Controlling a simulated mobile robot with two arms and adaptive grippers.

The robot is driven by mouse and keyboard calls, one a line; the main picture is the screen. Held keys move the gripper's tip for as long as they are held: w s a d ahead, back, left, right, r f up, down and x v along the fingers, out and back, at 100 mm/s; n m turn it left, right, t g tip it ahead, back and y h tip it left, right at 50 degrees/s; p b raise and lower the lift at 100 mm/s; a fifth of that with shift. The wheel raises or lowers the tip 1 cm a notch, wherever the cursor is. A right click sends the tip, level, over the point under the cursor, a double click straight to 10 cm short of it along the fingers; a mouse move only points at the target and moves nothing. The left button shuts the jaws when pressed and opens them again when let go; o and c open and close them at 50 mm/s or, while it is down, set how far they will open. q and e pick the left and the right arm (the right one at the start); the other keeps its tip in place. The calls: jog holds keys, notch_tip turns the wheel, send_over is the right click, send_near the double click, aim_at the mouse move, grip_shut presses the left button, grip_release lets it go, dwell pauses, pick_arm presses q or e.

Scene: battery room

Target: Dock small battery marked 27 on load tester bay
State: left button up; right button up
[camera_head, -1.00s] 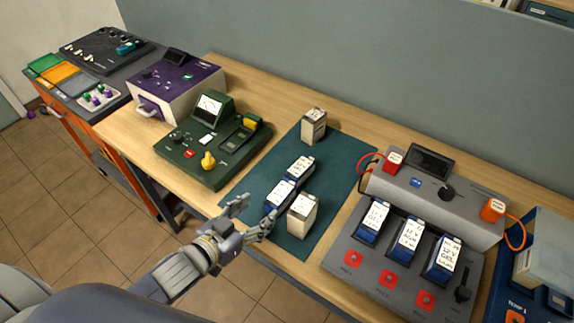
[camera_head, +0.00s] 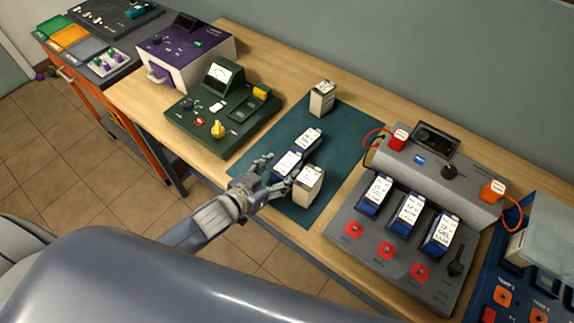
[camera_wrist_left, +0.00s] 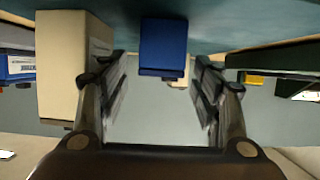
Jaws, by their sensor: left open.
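Two blue batteries stand on the dark teal mat (camera_head: 262,143), a nearer one (camera_head: 287,164) and a farther one (camera_head: 308,139). A cream battery (camera_head: 308,184) stands beside the nearer blue one, and another cream battery (camera_head: 322,98) stands at the back. Their label numbers are too small to read. The green device with a dial (camera_head: 222,110) seems to be the load tester; its bay looks empty. My left gripper (camera_head: 277,177) is open and empty at the near blue battery. In the left wrist view, that blue battery (camera_wrist_left: 163,45) appears ahead between the fingers. My right gripper is out of view.
A grey charger (camera_head: 345,225) holding several blue batteries stands to the right. A purple and white device (camera_head: 185,55) stands at the left. The cream battery (camera_wrist_left: 72,70) is close beside one finger in the left wrist view.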

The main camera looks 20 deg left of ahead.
aim_at(287, 168)
pick_arm(q)
jog(key=shift+x, duration=1.1)
jog(key=shift+w+d+f, duration=0.1)
jog(key=shift+w, duration=0.2)
jog(key=shift+c, duration=1.1)
jog(key=c, duration=0.9)
grip_shut()
jog(key=shift+w, duration=0.1)
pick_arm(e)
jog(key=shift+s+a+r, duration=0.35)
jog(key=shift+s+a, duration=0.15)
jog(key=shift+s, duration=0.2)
